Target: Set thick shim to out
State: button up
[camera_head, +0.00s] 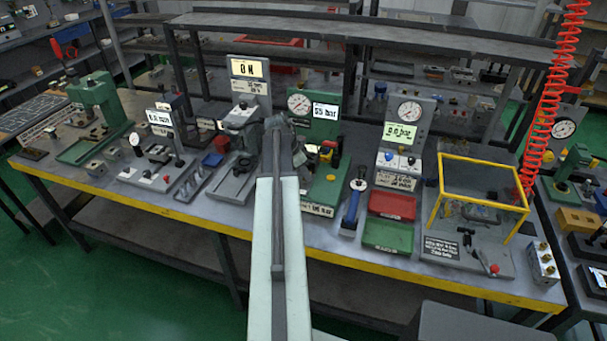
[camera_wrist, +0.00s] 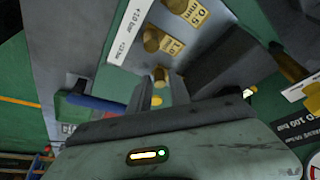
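One brass pin (camera_wrist: 151,40) is beside a label that seems to read 1.0 mm, and another pin (camera_wrist: 173,6) is beside a 0.5 mm label. A third brass pin (camera_wrist: 159,74) is at my fingertips; any label for it is hidden, so I cannot confirm it is the thick shim. My gripper (camera_wrist: 160,84) has its fingers a small gap apart, with this pin between or just beyond the tips. Contact is unclear. In the head view my arm hides the pins, and the gripper (camera_head: 278,124) is over the bench.
A green press fixture (camera_head: 322,180) with a 55 bar display stands right of my arm. A grey fixture (camera_head: 240,178) with an ON display stands left. Farther right are a red tray (camera_head: 392,206), a green tray (camera_head: 387,236) and a yellow-framed cage (camera_head: 437,207).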

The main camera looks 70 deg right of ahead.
aim_at(305, 187)
grip_shut()
dwell(1.2)
jog(key=shift+s+a, duration=0.15)
jog(key=shift+a, duration=2.05)
jog(key=o, duration=0.5)
grip_release()
jog(key=p+v, duration=0.7)
jog(key=shift+a+r, duration=0.15)
jog(key=shift+r, duration=0.2)
